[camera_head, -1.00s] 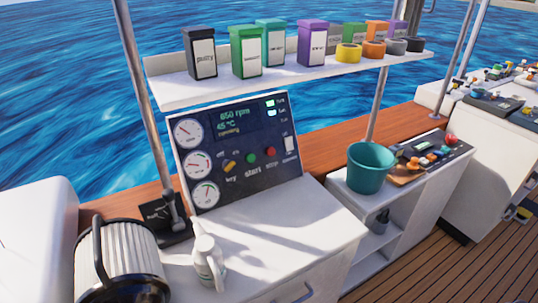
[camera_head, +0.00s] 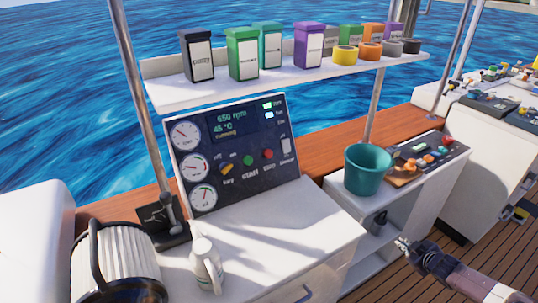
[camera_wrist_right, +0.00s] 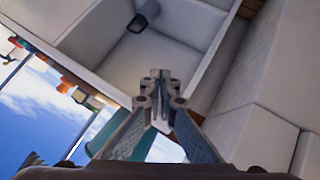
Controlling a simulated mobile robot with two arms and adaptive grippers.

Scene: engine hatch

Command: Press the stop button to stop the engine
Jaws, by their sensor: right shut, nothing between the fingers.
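The dark engine panel (camera_head: 225,185) stands upright at the back of the white counter, with gauges and a small screen that reads 650 rpm. The red stop button (camera_head: 268,154) is on its lower right, beside the green start button (camera_head: 248,160). The yellow key switch (camera_head: 226,169) is left of them. My right gripper (camera_head: 403,243) is at the lower right, in front of the shelf unit and well apart from the panel. In the right wrist view its fingers (camera_wrist_right: 160,75) are together and empty. My left gripper is not in view.
A teal bucket (camera_head: 367,170) stands on the shelf unit between my right gripper and the panel. A white jug (camera_head: 206,265) stands on the counter (camera_head: 290,235). A lever (camera_head: 170,212) is left of the panel. A shelf (camera_head: 290,80) with several boxes and tape rolls hangs above.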

